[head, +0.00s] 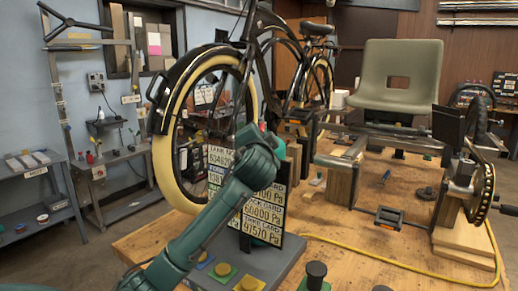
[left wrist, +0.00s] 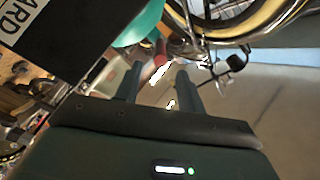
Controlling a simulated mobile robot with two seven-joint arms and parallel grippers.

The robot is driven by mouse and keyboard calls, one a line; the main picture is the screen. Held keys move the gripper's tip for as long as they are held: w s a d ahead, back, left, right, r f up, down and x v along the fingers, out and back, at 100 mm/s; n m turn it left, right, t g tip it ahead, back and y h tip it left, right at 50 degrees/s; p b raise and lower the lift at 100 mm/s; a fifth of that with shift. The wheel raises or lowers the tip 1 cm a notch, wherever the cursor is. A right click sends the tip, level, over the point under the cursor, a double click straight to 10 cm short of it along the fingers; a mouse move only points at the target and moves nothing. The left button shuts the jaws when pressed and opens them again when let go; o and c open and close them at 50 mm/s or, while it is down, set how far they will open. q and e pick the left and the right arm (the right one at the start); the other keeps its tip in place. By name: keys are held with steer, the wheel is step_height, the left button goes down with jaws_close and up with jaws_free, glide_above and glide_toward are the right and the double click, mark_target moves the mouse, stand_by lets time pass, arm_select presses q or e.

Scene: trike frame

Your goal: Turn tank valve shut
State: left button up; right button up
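A rounded teal shape (left wrist: 138,22), which looks like the tank, shows at the top of the left wrist view. A small red part (left wrist: 160,52) beside it may be the valve. My left gripper (left wrist: 158,85) is open, its two fingers apart and pointing towards the red part, with nothing seen between them. The red part lies just beyond the fingertips; I see no contact. In the head view my green left arm reaches up in front of the placard and hides its own gripper and most of the tank area. A bit of red (head: 263,127) shows by the wrist. My right gripper is out of view.
A bicycle wheel (head: 164,150) stands close behind the arm. The trike frame with a seat (head: 395,75) and a yellow hose (head: 400,268) are at right.

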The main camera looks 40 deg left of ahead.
arm_select(q)
steer(key=v, duration=0.5)
